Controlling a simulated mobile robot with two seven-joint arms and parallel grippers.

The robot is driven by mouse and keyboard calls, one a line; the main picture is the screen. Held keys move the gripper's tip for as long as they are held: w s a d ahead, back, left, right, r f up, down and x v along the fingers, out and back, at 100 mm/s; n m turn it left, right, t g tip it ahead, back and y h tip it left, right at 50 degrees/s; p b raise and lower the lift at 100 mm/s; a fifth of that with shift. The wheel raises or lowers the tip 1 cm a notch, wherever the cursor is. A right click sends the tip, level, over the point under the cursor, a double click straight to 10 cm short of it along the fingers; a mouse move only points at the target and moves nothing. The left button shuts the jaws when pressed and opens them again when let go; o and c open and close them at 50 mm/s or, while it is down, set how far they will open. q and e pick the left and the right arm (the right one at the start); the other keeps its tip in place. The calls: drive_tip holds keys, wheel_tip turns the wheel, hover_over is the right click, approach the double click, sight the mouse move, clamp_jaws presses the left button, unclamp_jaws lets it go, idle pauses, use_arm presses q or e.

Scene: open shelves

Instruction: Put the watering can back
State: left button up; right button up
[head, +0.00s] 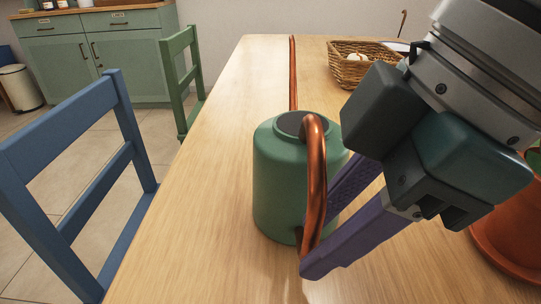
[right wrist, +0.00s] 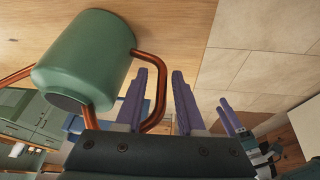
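The green watering can (head: 275,190) stands upright on the wooden table (head: 215,190). Its copper handle (head: 316,165) faces me and its copper spout (head: 293,75) points away. My right gripper (head: 320,238) is at the handle, with its purple fingers apart. In the right wrist view the can (right wrist: 85,60) is upside down at the left. There the handle (right wrist: 160,95) runs between the open fingers of my right gripper (right wrist: 167,75), closer to the left finger. My left gripper (right wrist: 230,112) shows small at the right of that view; its opening is unclear.
A wicker basket (head: 350,72) with pale items stands at the table's back. A terracotta pot (head: 500,240) is at the right. A blue chair (head: 75,180) and a green chair (head: 182,85) stand left of the table. A green cabinet (head: 95,50) is behind. The table's left side is clear.

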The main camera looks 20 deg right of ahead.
drive_tip(key=shift+o, duration=0.5)
drive_tip(key=shift+r, duration=0.15)
drive_tip(key=p+v, duration=0.5)
drive_tip(key=v, duration=0.7)
